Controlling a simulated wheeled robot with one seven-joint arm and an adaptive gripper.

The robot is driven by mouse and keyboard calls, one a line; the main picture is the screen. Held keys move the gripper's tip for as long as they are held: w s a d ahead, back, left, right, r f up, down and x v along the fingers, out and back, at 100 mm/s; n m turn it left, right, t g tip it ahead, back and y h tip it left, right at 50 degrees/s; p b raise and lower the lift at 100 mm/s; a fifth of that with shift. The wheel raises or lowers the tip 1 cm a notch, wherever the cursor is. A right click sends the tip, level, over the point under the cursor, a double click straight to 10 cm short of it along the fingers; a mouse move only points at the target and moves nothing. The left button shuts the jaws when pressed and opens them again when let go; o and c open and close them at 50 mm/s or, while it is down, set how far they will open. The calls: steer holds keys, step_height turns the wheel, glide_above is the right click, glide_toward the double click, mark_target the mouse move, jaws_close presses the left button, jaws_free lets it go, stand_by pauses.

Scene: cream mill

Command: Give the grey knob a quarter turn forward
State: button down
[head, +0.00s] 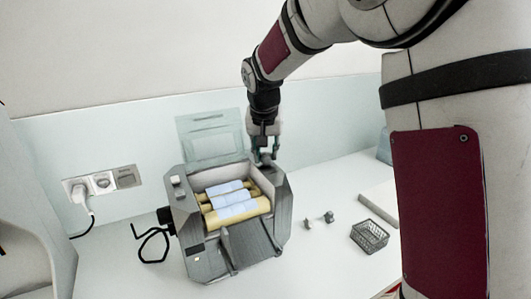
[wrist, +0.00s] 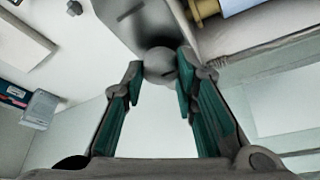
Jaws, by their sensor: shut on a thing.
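The grey knob (wrist: 160,66) is round and sits on the side of the grey mill (wrist: 128,22). In the wrist view my gripper (wrist: 160,72) has one finger on each side of the knob and is shut on it. In the head view my gripper (head: 263,152) reaches down to the back right corner of the mill (head: 195,262), and the knob is hard to make out there. The mill is open on top and shows yellowish rollers (head: 262,207) with pale bands.
A clear lid or panel (head: 210,126) stands up behind the mill. A black crank handle (head: 152,243) is at its left. Two small grey parts (head: 328,217) and a grey wire basket (head: 369,236) lie to the right. Wall sockets (head: 103,183) hold a plug at left.

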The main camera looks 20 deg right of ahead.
stand_by(0.4)
steer(key=shift+f, duration=0.1)
steer(key=c, duration=1.3)
jaws_free()
steer(key=v, duration=1.2)
steer(key=shift+w+a, duration=0.1)
steer(key=shift+w, duration=0.05)
